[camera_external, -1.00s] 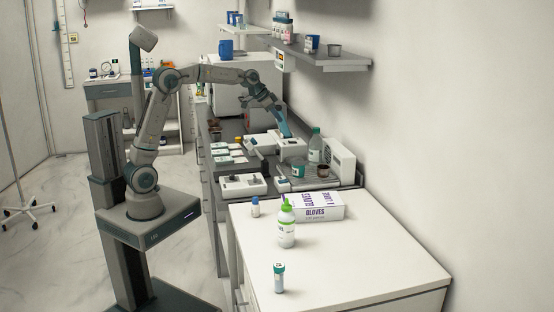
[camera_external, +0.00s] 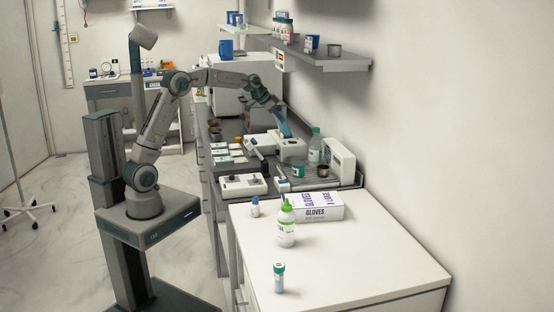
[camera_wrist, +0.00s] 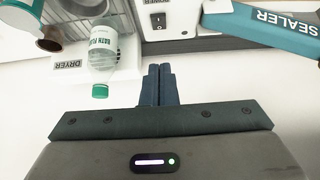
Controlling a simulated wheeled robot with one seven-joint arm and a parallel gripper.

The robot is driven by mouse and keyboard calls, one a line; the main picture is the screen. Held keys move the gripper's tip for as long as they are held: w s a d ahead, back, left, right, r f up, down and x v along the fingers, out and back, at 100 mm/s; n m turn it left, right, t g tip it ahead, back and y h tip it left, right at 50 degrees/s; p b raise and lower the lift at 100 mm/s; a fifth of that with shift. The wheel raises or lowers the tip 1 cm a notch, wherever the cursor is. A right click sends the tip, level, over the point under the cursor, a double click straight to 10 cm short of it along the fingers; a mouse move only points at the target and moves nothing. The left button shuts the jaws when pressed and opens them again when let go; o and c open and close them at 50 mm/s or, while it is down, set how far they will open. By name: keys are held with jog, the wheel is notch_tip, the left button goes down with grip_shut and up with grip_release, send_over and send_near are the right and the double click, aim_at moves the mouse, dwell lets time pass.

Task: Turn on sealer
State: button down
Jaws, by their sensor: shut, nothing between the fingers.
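The sealer shows in the wrist view as a white body with a teal bar (camera_wrist: 270,28) marked SEALER. A black rocker switch (camera_wrist: 158,21) sits on a white face beside a POWER label (camera_wrist: 180,3). My gripper (camera_wrist: 160,68) is shut and empty, its fingertips pointing towards the switch and apart from it in the picture. The switch's setting is too small to tell. In the external view the sealer's white body (camera_external: 292,147) stands on the bench below the end of my arm; the fingertips are hard to make out there.
A bottle with a green cap (camera_wrist: 102,52) and a DRYER label (camera_wrist: 68,63) lie left of my fingers in the wrist view. A wire rack with cups is at the upper left. In the external view, a white box (camera_external: 240,184) stands nearer, and a shelf (camera_external: 330,62) hangs above.

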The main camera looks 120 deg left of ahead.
jog(key=p, duration=0.1)
send_over(286, 143)
jog(key=w, duration=0.1)
notch_tip(286, 143, down, 6)
jog(key=shift+a+r, duration=0.15)
jog(key=shift+r, duration=0.1)
notch_tip(286, 143, down, 2)
jog(key=shift+s+f+p, duration=0.15)
jog(key=shift+f+p, duration=0.1)
jog(key=shift+p, duration=0.1)
jog(key=shift+d+f, duration=0.2)
jog(key=shift+f, duration=0.45)
jog(key=shift+s, duration=0.1)
jog(key=f+b, duration=0.1)
jog(key=b, duration=0.2)
jog(key=shift+r, duration=0.25)
jog(key=shift+d+r+p, duration=0.1)
jog(key=shift+r+p, duration=0.25)
jog(key=shift+r, duration=0.5)
